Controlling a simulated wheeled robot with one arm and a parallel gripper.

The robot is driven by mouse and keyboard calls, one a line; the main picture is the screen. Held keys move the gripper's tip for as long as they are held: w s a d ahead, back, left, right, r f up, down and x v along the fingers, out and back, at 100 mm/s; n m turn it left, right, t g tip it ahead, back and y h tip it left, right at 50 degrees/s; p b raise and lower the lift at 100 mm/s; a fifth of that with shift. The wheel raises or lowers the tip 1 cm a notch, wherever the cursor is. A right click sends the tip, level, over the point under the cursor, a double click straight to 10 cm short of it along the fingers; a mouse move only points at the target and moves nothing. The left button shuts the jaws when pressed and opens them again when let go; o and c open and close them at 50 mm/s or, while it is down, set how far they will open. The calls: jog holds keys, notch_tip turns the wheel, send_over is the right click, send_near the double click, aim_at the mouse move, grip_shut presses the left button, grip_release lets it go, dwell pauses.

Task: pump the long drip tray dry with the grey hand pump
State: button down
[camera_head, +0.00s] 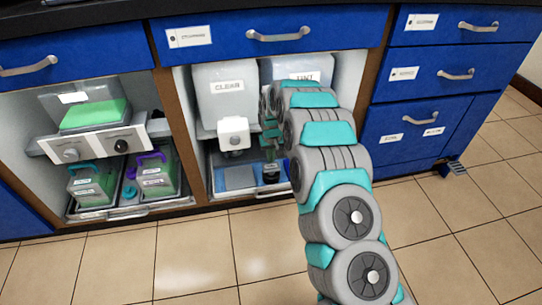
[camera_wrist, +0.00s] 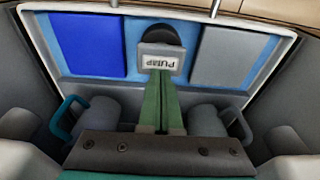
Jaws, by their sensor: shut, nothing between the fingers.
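The grey hand pump, with an upside-down PUMP label (camera_wrist: 158,64), stands between a blue panel (camera_wrist: 88,45) and a grey panel (camera_wrist: 232,55) in the wrist view. They lie in a pale tray (camera_wrist: 65,8) on the floor of the middle cabinet bay; its front rim also shows in the head view (camera_head: 250,192). The pump's dark base (camera_head: 270,174) shows low in that bay. My gripper (camera_wrist: 161,78) is shut, its green fingers in line with the pump's labelled face; I cannot tell whether they touch it. I cannot make out liquid in the tray.
A tank labelled CLEAN (camera_head: 226,88) and a second tank (camera_head: 300,68), partly behind my arm, hang above the tray. The left bay holds a tray (camera_head: 128,212) with green-filled containers (camera_head: 92,185). Blue drawers (camera_head: 425,70) stand at right. The tiled floor (camera_head: 185,260) in front is clear.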

aim_at(271, 166)
jog(key=shift+s+f, duration=0.1)
jog(key=shift+f, duration=1.75)
jog(key=shift+r, duration=1.75)
jog(key=shift+f, duration=0.2)
jog(key=shift+r, duration=0.2)
jog(key=shift+f, duration=0.1)
dwell(1.6)
jog(key=shift+r, duration=0.2)
dwell(0.4)
